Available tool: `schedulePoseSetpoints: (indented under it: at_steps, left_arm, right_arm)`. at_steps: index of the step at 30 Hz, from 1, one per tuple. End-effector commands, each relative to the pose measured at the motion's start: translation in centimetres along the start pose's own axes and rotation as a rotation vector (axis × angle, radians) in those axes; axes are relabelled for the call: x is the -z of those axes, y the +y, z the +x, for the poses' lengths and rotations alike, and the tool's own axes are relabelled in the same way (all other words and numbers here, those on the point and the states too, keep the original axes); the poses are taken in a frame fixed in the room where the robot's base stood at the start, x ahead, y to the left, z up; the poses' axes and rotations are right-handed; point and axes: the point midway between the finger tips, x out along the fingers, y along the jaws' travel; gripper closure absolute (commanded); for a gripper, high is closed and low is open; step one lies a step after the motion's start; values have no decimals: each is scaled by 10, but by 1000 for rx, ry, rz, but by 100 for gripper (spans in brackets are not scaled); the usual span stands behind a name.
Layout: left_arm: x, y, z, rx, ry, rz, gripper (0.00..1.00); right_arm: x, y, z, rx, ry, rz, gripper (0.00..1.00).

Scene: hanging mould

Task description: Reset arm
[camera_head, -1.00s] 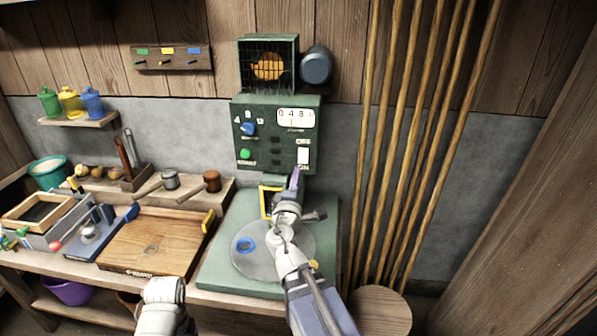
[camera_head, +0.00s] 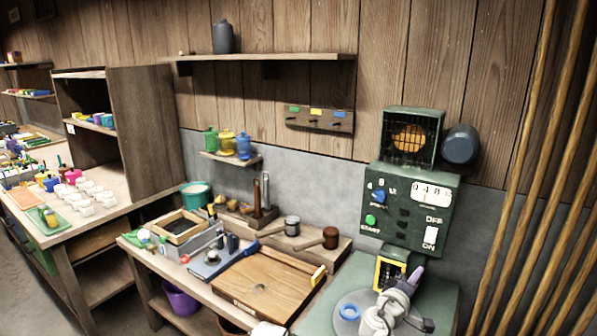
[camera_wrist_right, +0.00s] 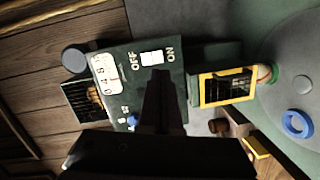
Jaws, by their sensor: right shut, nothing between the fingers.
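My right gripper (camera_head: 415,276) is shut and empty at the lower right of the head view, in front of the green machine, beside its yellow-framed opening (camera_head: 388,272). In the right wrist view, the dark closed fingers (camera_wrist_right: 157,95) point at the green control panel (camera_wrist_right: 118,66), overlapping it close to the white OFF/ON switch (camera_wrist_right: 151,58). I cannot tell whether they touch it. The switch also shows in the head view (camera_head: 431,237). My left gripper is not in view; only a pale piece of my arm shows at the bottom edge.
A blue ring (camera_head: 349,312) lies on the machine's base. A wooden board (camera_head: 262,288), mallets (camera_head: 330,238) and a framed tray (camera_head: 183,227) fill the bench to the left. Poles (camera_head: 545,180) stand at the right. A cabinet (camera_head: 140,130) and a second bench stand far left.

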Motion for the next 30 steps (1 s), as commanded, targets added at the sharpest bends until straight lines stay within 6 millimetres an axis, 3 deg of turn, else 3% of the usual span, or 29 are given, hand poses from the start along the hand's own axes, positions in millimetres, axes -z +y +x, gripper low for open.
schedulePoseSetpoints:
  at_steps: [5, 8, 12, 15, 18, 22, 30]
  left_arm:
    - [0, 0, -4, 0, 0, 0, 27]
    - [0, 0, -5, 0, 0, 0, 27]
    - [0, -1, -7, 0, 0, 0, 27]
    - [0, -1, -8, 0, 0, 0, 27]
    - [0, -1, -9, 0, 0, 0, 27]
    - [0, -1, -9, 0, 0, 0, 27]
    - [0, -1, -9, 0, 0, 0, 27]
  right_arm:
    - [-6, -76, -47, 305, -200, 181, 100]
    - [-6, -123, -89, 514, -309, 231, 100]
    - [-1, -180, -165, 824, -441, 235, 100]
    - [4, -204, -217, 1014, -506, 205, 100]
    - [6, -217, -259, 1159, -549, 167, 100]
    - [8, -224, -293, 1275, -579, 130, 100]
    - [8, -226, -305, 1319, -590, 114, 100]
